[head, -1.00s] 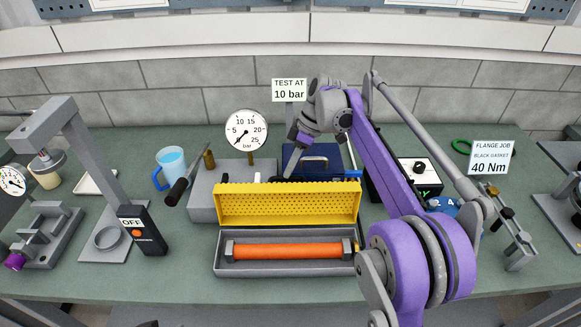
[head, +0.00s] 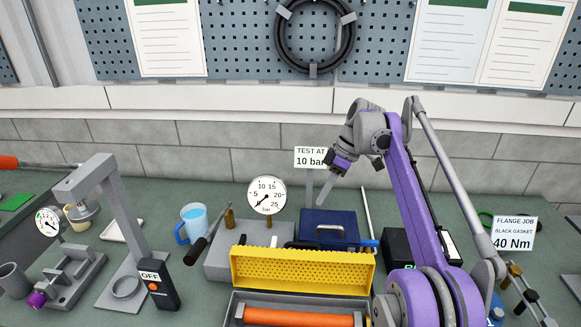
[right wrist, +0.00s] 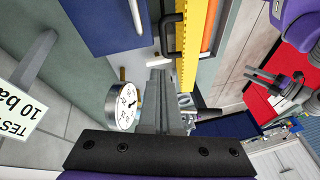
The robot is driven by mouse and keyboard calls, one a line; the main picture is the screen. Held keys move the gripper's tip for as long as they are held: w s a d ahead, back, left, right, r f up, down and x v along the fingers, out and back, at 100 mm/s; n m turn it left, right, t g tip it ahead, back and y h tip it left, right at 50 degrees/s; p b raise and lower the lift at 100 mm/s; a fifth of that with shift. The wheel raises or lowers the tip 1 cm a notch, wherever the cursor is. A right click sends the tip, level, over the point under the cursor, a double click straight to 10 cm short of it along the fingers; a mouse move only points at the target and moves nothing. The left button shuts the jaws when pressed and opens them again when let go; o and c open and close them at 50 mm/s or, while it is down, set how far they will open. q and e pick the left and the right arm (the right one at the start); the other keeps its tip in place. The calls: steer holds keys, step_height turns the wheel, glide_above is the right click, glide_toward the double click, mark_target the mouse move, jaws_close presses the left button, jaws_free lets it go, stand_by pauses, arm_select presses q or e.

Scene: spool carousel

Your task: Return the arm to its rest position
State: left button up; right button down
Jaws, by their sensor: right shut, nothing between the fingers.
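My right arm (head: 408,190), purple and grey, rises from the lower right in the head view. Its right gripper (head: 323,201) is shut and empty. It hangs tilted in the air above the bench, in front of the "TEST AT 10 bar" sign and above the blue box. In the right wrist view the shut fingers (right wrist: 155,85) show with nothing between them, beside the pressure gauge (right wrist: 121,105). My left gripper is not in the head view. A purple and grey arm part with a gripper shows at the right of the wrist view.
A yellow-lidded case (head: 300,272) with an orange cylinder (head: 300,317) stands at the front. Behind it are a grey block with the gauge (head: 267,196) and a blue box (head: 318,224). A blue mug (head: 192,223) and a press (head: 108,205) stand left.

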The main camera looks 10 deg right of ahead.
steer(key=s+a+f+m+t+h, duration=0.1)
steer(key=s+a+f+m+t, duration=0.15)
steer(key=s, duration=0.45)
steer(key=s+a+f+m+t+h, duration=0.1)
steer(key=s+f+m+h, duration=0.1)
steer(key=s+m, duration=0.35)
steer(key=s+f+m+t+h, duration=0.1)
steer(key=s+f+m+t, duration=0.2)
steer(key=s+f, duration=1)
steer(key=s+m, duration=0.1)
steer(key=s, duration=0.2)
steer(key=shift+s+d+f+h, duration=0.2)
steer(key=shift+d+f+h, duration=0.1)
steer(key=shift+h, duration=0.1)
